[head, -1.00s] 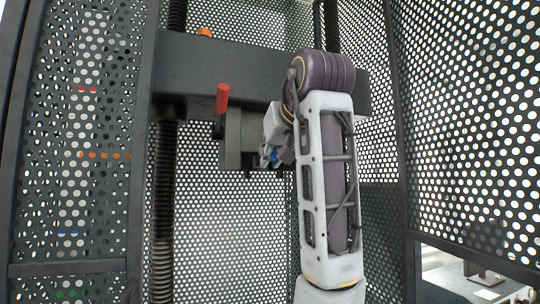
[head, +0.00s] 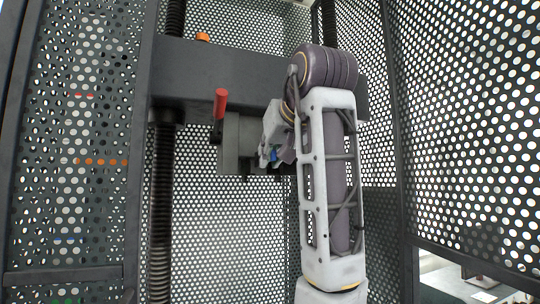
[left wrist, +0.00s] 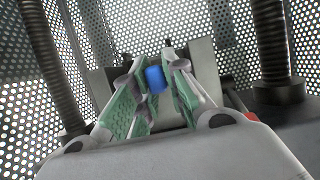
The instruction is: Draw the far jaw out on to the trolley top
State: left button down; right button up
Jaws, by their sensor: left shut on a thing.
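My left gripper (head: 271,157) is beside the grey grip head (head: 236,140), which hangs under the dark crosshead. A blue piece (head: 274,154) shows at its fingertips. In the left wrist view the same blue piece (left wrist: 155,79) sits between the two green-padded fingers (left wrist: 156,85), which are shut on it. I take it to be part of the far jaw; the jaw's body is mostly hidden by the fingers and grip head. A red handle (head: 221,103) stands at the left of the grip head. My right gripper is not in view.
The dark crosshead (head: 200,70) spans between threaded columns (head: 162,200). Perforated guard panels (head: 470,130) enclose both sides and the back. A pale surface (head: 452,282), perhaps the trolley top, shows through an opening at the lower right.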

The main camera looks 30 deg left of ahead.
pick_arm(q)
jog(key=shift+s+d+r+p, duration=0.15)
jog(key=shift+s+d+r, duration=0.1)
jog(key=shift+r, duration=0.25)
jog(key=shift+s+d+r+p, duration=0.15)
jog(key=shift+s+d+r, duration=0.05)
jog(key=shift+r, duration=0.25)
dwell(0.4)
